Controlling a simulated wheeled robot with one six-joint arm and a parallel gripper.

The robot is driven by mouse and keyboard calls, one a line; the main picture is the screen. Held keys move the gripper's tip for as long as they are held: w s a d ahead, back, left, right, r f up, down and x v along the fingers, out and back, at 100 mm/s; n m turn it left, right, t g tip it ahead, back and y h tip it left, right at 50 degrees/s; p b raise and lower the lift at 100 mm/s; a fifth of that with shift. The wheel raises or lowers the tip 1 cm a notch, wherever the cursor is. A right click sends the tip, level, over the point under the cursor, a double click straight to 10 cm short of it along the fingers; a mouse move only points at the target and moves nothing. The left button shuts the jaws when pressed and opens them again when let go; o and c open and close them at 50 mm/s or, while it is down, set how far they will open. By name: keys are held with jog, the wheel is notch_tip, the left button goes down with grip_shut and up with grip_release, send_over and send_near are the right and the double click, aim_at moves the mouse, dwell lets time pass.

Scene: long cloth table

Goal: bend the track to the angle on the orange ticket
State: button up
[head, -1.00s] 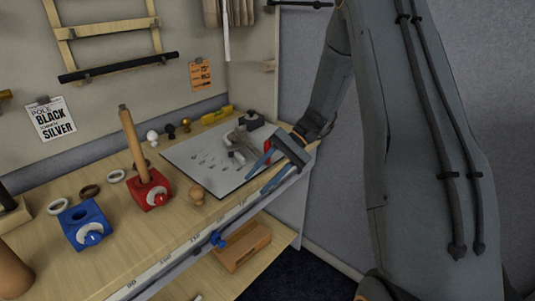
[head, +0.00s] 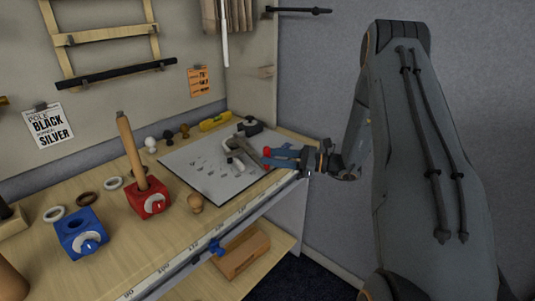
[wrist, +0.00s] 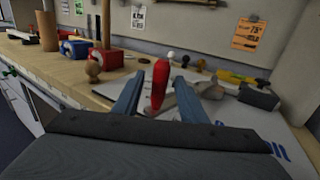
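The orange ticket (head: 201,80) is clipped to the back wall, and it also shows in the wrist view (wrist: 248,34). Its large number looks like 75; the rest is too small to read. A grey bending tool (head: 241,148) with a red-gripped handle (head: 267,152) stands on the white board. A pale piece beside it (head: 233,162) may be the track; its angle is unclear. My gripper (head: 268,157) is at the handle from the right. In the wrist view the red grip (wrist: 160,84) stands between my two blue fingers, which are open with gaps beside it.
The white board (head: 190,165) lies on the bench near its right end. A yellow level (head: 215,121) and small knobs (head: 168,138) are behind it. A red block (head: 148,202) with a wooden pole and a blue block (head: 80,234) stand left. A ruler strip (head: 205,235) runs along the front edge.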

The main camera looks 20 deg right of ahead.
jog(key=shift+x, duration=1.05)
grip_shut()
jog(key=shift+w+d+b, duration=0.2)
jog(key=shift+d+b, duration=0.2)
jog(key=shift+d, duration=0.4)
grip_release()
